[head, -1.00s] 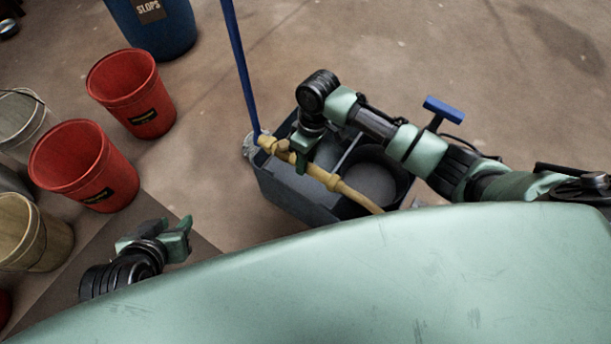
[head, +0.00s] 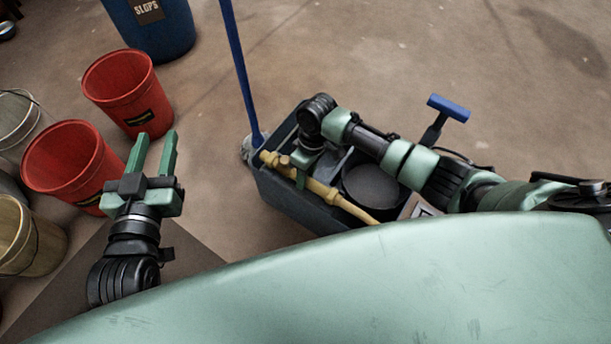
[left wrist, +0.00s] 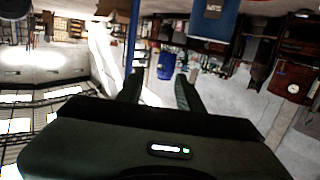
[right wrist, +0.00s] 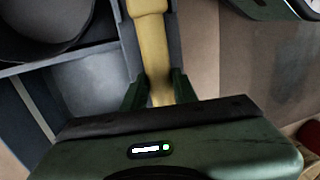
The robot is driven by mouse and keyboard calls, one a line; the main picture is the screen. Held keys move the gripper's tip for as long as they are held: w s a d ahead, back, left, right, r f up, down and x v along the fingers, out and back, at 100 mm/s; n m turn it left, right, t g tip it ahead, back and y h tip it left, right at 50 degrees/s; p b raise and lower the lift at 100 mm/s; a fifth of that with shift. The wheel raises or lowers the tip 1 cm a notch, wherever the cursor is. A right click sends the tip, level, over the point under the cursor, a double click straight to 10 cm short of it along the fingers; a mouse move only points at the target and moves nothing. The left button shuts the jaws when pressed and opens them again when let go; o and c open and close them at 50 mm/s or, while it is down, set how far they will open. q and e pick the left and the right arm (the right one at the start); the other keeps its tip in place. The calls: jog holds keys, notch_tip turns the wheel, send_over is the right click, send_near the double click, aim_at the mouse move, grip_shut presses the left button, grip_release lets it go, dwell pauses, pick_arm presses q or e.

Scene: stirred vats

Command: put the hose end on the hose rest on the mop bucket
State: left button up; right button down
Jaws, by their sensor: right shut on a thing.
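The yellow hose (head: 323,190) lies along the near long side of the grey mop bucket (head: 285,205), its end with a fitting (head: 273,159) by the bucket's left end. My right gripper (right wrist: 158,86) is shut on the hose, a little behind that end; in the head view its fingers (head: 301,179) are partly hidden by the wrist. The hose also shows in the right wrist view (right wrist: 151,45). I cannot make out the hose rest, or whether the hose touches the bucket's rim. My left gripper (head: 155,152) is open and empty, left of the bucket; its fingers show in the left wrist view (left wrist: 158,88).
A blue mop handle (head: 240,75) stands at the bucket's left end. A blue T-handle (head: 448,108) rises right of the bucket near my right arm. Two red buckets (head: 128,90) and a blue slops barrel (head: 160,32) stand at left. The floor behind the bucket is clear.

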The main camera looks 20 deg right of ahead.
pick_arm(q)
jog(key=shift+r, duration=0.1)
pick_arm(e)
jog(key=shift+f, duration=0.1)
jog(key=c, duration=1.1)
grip_release()
